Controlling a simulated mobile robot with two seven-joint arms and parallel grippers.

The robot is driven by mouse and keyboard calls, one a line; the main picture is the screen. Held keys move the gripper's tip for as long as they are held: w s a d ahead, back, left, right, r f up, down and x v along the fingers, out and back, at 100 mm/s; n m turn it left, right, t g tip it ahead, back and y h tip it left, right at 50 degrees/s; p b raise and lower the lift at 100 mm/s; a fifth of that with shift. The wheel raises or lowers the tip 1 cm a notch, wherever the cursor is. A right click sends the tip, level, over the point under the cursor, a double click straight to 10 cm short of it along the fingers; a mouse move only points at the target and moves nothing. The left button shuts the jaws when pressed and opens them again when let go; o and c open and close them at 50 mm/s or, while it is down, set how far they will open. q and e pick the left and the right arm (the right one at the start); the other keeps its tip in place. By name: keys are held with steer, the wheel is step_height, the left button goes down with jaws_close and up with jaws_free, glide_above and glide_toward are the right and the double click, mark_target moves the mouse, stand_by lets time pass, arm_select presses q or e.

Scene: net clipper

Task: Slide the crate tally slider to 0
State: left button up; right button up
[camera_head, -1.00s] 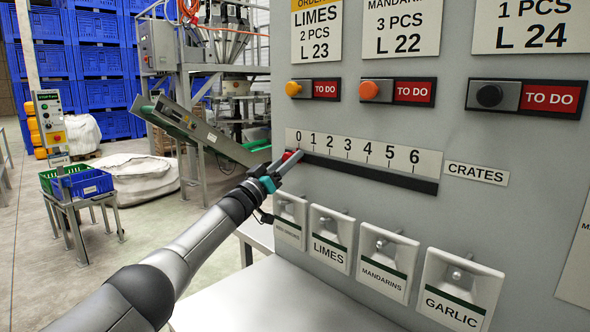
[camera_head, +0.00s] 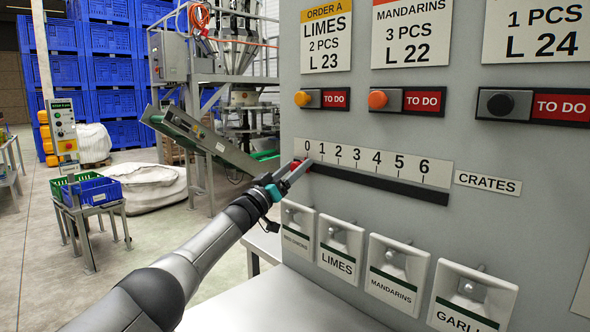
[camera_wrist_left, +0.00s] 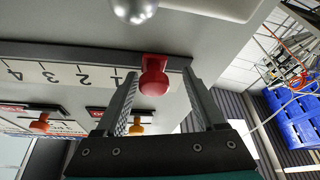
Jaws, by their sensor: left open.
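The crate tally slider is a dark horizontal track (camera_head: 375,185) under a white scale strip (camera_head: 436,173) numbered 0 to 6. Its red knob (camera_head: 297,164) is at the left end, by the 0, partly hidden by my left gripper (camera_head: 300,172). In the left wrist view the red knob (camera_wrist_left: 154,78) stands between the two open fingers of my left gripper (camera_wrist_left: 160,90), nearer the left finger. I cannot tell whether either finger touches it. In that view the scale is upside down and the 0 is hidden. My right gripper is not in view.
A CRATES label (camera_head: 487,183) is right of the scale. Above are lamp buttons with TO DO signs (camera_head: 423,101). Below, several white dispensers with knobs, such as the LIMES one (camera_head: 340,245), jut from the panel near my gripper. Free space lies left of the panel.

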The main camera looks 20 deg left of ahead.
arm_select(q)
steer(key=shift+s+d+f, duration=0.1)
steer(key=shift+f, duration=0.05)
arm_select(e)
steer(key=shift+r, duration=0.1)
arm_select(q)
steer(key=shift+s, duration=0.15)
steer(key=p+v, duration=0.3)
steer(key=v, duration=1.1)
steer(key=shift+s+a, duration=0.2)
steer(key=shift+s, duration=0.15)
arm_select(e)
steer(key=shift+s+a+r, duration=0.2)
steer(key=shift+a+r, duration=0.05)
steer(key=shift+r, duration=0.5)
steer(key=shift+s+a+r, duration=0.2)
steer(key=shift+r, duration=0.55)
